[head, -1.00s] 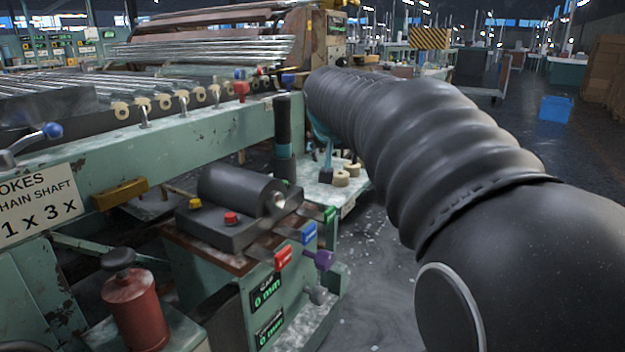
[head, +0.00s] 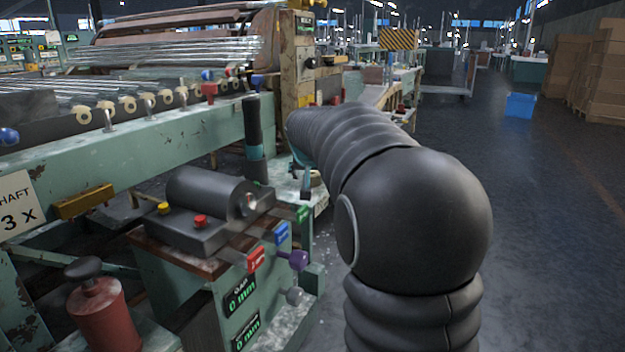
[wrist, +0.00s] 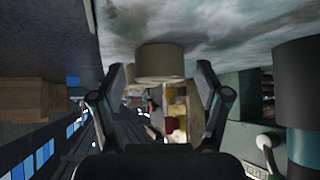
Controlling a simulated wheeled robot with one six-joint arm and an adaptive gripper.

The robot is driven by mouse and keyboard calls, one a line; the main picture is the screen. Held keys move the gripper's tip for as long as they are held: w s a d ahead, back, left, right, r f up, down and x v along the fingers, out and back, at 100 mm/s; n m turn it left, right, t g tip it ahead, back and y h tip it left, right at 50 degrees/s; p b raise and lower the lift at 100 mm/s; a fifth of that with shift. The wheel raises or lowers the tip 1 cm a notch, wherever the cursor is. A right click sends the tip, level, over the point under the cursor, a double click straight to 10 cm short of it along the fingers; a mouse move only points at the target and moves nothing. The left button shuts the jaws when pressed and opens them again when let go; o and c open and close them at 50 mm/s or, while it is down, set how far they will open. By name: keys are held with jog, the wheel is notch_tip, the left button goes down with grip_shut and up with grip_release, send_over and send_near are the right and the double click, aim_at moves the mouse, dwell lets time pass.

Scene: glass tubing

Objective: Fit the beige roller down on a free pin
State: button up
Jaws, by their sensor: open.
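In the wrist view, a beige roller (wrist: 160,62) rests against the pale, worn tabletop (wrist: 215,22), which appears at the top of the picture. My gripper (wrist: 161,75) is open, with one dark finger on each side of the roller; gaps show, and I see no grip on it. In the head view, my gripper (head: 306,183) is mostly hidden behind my arm, low over the small side table. A beige piece (head: 318,179) shows beside it there. A row of beige rollers and metal pins (head: 128,105) runs along the green machine rail; I cannot tell which pins are free.
A dark cylinder with a teal band (head: 254,140) stands left of my gripper, also in the wrist view (wrist: 295,100). A grey motor block (head: 205,195) with coloured knobs sits nearer. The green rail (head: 150,145) lies left. Open floor is at right.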

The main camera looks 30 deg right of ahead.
jog(key=shift+w+d+f, duration=0.1)
jog(key=shift+w+f, duration=0.1)
jog(key=c, duration=1.2)
